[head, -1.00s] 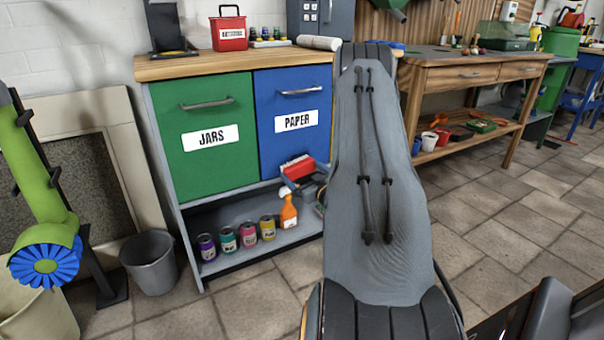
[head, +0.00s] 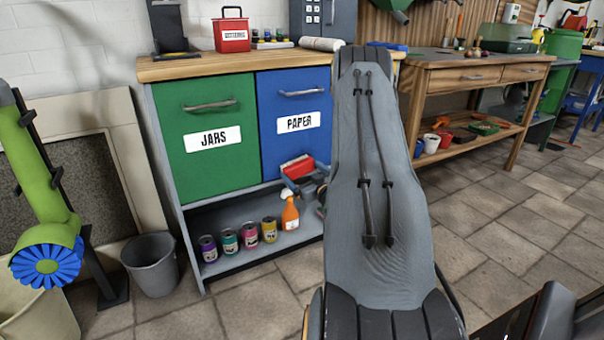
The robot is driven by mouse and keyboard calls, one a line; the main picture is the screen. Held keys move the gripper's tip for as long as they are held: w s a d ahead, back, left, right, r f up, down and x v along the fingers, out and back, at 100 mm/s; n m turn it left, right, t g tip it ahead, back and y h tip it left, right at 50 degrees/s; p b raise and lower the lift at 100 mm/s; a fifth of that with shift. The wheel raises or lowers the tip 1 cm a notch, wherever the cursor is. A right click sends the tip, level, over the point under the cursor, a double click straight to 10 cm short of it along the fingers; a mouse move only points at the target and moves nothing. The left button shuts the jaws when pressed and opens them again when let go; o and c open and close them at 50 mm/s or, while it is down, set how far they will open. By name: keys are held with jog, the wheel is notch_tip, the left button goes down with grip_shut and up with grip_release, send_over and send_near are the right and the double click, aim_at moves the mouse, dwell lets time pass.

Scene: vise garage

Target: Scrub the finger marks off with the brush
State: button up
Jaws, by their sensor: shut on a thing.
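A red block with a pale edge, which looks like the brush (head: 297,165), shows at the lower edge of the blue PAPER door (head: 291,95). Grey and dark parts just under and right of it look like my gripper (head: 308,184), shut on the brush. My own arm stands in front and hides much of this spot. I cannot tell whether the bristles touch the door. The green JARS door (head: 209,140) is beside the blue one; both are shut. I make out no finger marks on either door at this size.
An orange spray bottle (head: 290,213) and several small cans (head: 249,233) stand on the low shelf. A grey bucket (head: 153,264) is on the floor at left. A wooden workbench (head: 473,73) stands at the right. The tiled floor between is open.

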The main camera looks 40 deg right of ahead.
aim_at(312, 165)
jog(key=shift+s+d, duration=0.3)
jog(key=shift+d, duration=0.75)
jog(key=shift+s+d, duration=0.25)
jog(key=shift+d, duration=0.75)
jog(key=shift+w, duration=0.1)
jog(key=shift+w+a+r+p, duration=0.1)
jog(key=shift+w+a+p, duration=0.2)
jog(key=shift+a, duration=0.4)
jog(key=shift+w+a+p, duration=0.15)
jog(key=shift+a+p, duration=0.15)
jog(key=shift+a, duration=0.4)
jog(key=shift+w+a+r+p, duration=0.1)
jog(key=shift+w+a+p, duration=0.2)
jog(key=shift+a, duration=0.4)
jog(key=shift+c, duration=0.5)
jog(key=shift+r+p, duration=0.65)
jog(key=shift+r, duration=0.15)
jog(key=shift+s+d+f, duration=0.1)
jog(key=shift+s+d, duration=0.15)
jog(key=shift+d, duration=0.45)
jog(key=shift+s+d+f, duration=0.1)
jog(key=shift+s+d, duration=0.15)
jog(key=shift+d, duration=0.5)
jog(key=shift+s+d, duration=0.25)
jog(key=shift+d, duration=0.45)
jog(key=shift+w, duration=0.1)
